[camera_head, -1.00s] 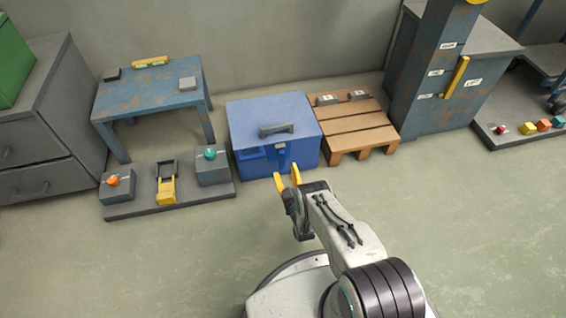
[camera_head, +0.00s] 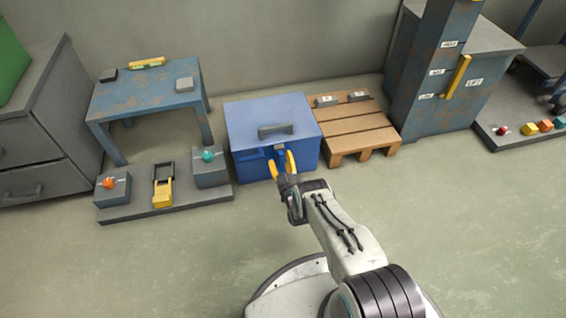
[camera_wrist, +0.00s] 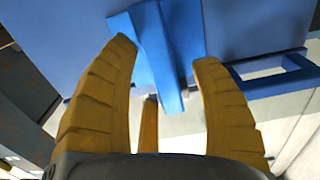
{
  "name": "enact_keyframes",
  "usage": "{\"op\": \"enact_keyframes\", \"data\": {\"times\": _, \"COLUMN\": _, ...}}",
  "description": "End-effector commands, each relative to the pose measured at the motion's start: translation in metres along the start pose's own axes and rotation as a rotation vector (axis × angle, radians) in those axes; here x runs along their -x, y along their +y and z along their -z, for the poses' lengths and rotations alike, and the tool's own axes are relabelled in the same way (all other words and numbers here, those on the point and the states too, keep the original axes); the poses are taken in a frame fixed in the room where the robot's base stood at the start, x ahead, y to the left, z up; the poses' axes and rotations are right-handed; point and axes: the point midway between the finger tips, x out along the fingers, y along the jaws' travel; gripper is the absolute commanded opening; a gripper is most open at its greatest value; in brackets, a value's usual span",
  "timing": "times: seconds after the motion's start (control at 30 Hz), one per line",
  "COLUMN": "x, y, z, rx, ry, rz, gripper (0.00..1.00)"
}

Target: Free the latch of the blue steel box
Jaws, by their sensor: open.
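The blue steel box (camera_head: 245,118) stands on the floor with its lid down and a dark handle (camera_head: 276,131) on top. Its blue latch (camera_wrist: 158,50) hangs at the middle of the front face, and in the wrist view it lies between my fingertips. My gripper (camera_head: 281,162) is open in front of the box, with one yellow finger on each side of the latch; it also fills the lower wrist view (camera_wrist: 168,60). I cannot tell whether either finger touches the latch. In the head view the fingers hide most of the latch.
A wooden pallet (camera_head: 352,126) stands close to the box's right. A grey board (camera_head: 140,211) with several devices lies at its left, below a blue table (camera_head: 145,96). A blue cabinet (camera_head: 428,115) stands farther right. The floor in front is clear.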

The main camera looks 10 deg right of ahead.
Motion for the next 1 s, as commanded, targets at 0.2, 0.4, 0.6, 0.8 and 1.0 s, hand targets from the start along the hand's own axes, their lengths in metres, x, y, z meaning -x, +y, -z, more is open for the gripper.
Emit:
{"op": "enact_keyframes", "data": {"times": 0.2, "x": 0.0001, "y": 0.0000, "z": 0.0003, "rx": 0.000, "ry": 0.000, "rz": 0.000, "gripper": 0.55}}
{"op": "enact_keyframes", "data": {"times": 0.4, "x": 0.0001, "y": 0.0000, "z": 0.0003, "rx": 0.000, "ry": 0.000, "rz": 0.000, "gripper": 0.38}}
{"op": "enact_keyframes", "data": {"times": 0.6, "x": 0.0001, "y": -0.0002, "z": 0.0003, "rx": 0.000, "ry": 0.001, "rz": 0.000, "gripper": 0.20}}
{"op": "enact_keyframes", "data": {"times": 0.8, "x": 0.0001, "y": -0.0006, "z": 0.0003, "rx": 0.000, "ry": 0.001, "rz": 0.001, "gripper": 0.02}}
{"op": "enact_keyframes", "data": {"times": 1.0, "x": -0.0001, "y": -0.0005, "z": 0.0001, "rx": -0.054, "ry": 0.001, "rz": 0.001, "gripper": 0.00}}
